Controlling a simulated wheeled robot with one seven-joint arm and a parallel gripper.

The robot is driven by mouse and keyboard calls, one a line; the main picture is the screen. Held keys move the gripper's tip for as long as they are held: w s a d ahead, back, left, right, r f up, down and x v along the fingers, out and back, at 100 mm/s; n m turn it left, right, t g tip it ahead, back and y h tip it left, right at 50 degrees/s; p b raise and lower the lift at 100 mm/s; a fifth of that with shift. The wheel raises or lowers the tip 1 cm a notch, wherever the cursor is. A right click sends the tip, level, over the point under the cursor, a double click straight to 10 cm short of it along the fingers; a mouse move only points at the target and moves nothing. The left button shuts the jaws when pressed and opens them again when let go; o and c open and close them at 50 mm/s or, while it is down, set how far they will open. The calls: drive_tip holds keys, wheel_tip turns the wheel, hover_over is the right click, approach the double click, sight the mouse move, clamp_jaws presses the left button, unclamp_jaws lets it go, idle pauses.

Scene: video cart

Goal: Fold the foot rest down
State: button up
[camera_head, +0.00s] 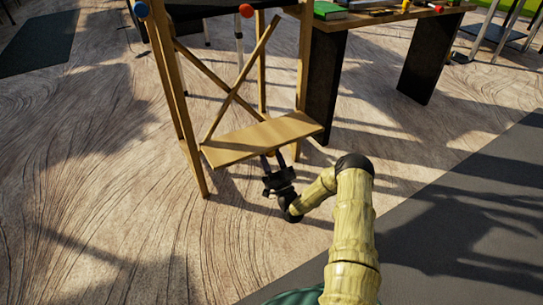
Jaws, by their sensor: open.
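The foot rest (255,137) is a flat light-wood board low on the front of a tall wooden chair (172,88). It sticks out toward me between the front legs and looks close to level, slightly tilted in the picture. My gripper (272,160) is dark and open, with its fingers pointing up at the board's near edge. The fingertips are just below or at that edge; I cannot tell whether they touch it. The underside of the board is hidden.
Crossed wooden braces (233,93) stand behind the foot rest. A dark-legged table (326,82) with a green book (329,11) stands at the right back. A dark mat (465,225) lies at the lower right. The floor left of the chair is clear.

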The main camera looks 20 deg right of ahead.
drive_tip(key=p+v, duration=0.5)
drive_tip(key=v, duration=0.6)
drive_tip(key=shift+s+d, duration=0.2)
drive_tip(key=shift+s, duration=0.2)
drive_tip(key=shift+f, duration=0.15)
drive_tip(key=shift+c, duration=0.5)
